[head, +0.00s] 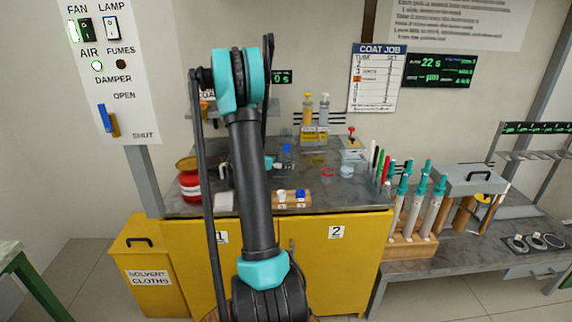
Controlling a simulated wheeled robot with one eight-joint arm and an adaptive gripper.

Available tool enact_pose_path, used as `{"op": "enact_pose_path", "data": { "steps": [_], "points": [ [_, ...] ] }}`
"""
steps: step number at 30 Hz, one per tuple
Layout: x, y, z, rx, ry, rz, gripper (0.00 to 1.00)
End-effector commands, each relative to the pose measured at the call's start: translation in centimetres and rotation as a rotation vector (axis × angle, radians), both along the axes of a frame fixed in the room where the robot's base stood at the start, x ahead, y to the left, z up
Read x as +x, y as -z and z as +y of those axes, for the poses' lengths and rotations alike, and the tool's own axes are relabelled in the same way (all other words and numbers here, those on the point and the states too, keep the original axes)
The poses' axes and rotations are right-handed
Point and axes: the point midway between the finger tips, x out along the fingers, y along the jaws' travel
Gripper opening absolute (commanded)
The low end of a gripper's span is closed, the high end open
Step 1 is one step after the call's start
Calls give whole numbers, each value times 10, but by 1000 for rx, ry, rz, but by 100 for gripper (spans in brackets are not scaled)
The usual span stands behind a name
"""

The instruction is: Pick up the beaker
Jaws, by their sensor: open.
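A small clear glass vessel (347,171), which looks like the beaker, stands on the grey bench top right of centre, in front of a white device with a red knob. My gripper (284,166) shows only in small part, just right of my upper arm and over the bench. It is open, and I see nothing held in it. It is left of the vessel and apart from it. My upper arm hides the rest of the gripper and the middle-left of the bench.
A red ring-shaped item (327,173) lies left of the vessel. A blue bottle (287,152) stands behind my gripper. Several coloured pens (381,167) and a rack of teal-topped tubes (411,240) stand at right. A wooden block (292,203) with small white and blue items sits at the front edge.

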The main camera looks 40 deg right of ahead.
Motion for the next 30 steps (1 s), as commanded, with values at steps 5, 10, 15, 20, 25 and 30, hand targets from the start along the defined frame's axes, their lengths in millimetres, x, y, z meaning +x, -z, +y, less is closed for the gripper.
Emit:
{"op": "enact_pose_path", "data": {
  "steps": [5, 10, 15, 20, 25, 30],
  "points": [
    [6, 13, -26, 0, 2, 0, 78],
    [8, 17, -34, 0, -1, 0, 78],
    [8, 17, -33, 0, -1, 0, 75],
    [8, 17, -33, 0, -1, 0, 55],
    [8, 17, -33, 0, -1, 0, 34],
    [8, 16, -33, 0, -1, 0, 28]
  ]
}}
